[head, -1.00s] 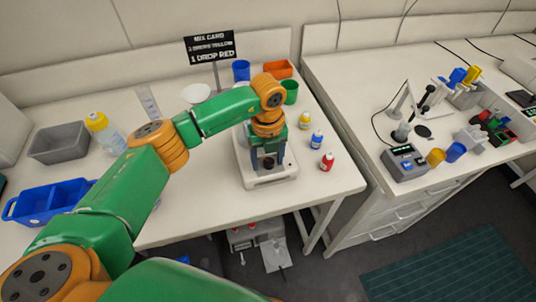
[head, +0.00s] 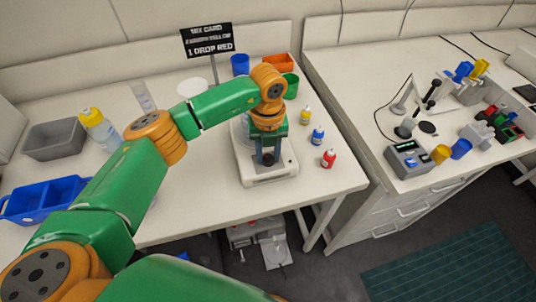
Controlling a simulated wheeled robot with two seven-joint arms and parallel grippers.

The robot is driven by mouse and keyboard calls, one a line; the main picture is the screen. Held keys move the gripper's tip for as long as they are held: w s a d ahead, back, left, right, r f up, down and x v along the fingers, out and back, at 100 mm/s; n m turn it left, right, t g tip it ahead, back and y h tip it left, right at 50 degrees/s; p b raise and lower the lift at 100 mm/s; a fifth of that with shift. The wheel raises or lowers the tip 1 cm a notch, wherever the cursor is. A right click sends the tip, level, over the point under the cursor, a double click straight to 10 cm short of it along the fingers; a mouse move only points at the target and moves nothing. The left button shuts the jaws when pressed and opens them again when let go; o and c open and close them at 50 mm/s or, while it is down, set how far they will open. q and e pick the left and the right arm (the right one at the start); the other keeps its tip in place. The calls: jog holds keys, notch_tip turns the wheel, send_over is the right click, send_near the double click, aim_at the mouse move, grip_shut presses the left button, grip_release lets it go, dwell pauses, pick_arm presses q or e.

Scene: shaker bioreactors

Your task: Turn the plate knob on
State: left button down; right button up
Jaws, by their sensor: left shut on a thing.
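The white plate device (head: 251,172) stands near the front edge of the left bench, mostly under my left arm. Its dark plate knob (head: 267,159) is on the front, low between my fingers. My left gripper (head: 267,155) points down at the front of the device and is shut on the knob. The wrist and fingers hide most of the knob and the device's top; a clear rounded vessel (head: 244,127) shows partly behind the wrist. The knob's mark or setting cannot be made out. My right gripper is not in view.
Yellow (head: 306,116), blue (head: 317,136) and red (head: 328,159) dropper bottles stand right of the device. A blue bin (head: 44,200) is at left.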

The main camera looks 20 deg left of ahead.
aim_at(268, 157)
pick_arm(q)
jog(key=m+b, duration=0.2)
jog(key=m, duration=0.1)
jog(key=shift+f+m, duration=0.2)
jog(key=shift+m, duration=0.1)
jog(key=m+b, duration=0.3)
jog(key=m, duration=0.1)
jog(key=shift+m, duration=0.3)
jog(key=m+b, duration=0.1)
jog(key=m, duration=0.2)
jog(key=shift+r, duration=0.15)
jog(key=shift+r+m+b, duration=0.1)
jog(key=shift+m+b, duration=0.4)
jog(key=shift+m, duration=2)
jog(key=c, duration=0.5)
grip_release()
jog(key=shift+s, duration=0.1)
notch_tip(268, 157, up, 7)
jog(key=shift+r+b, duration=0.1)
jog(key=shift+b, duration=0.5)
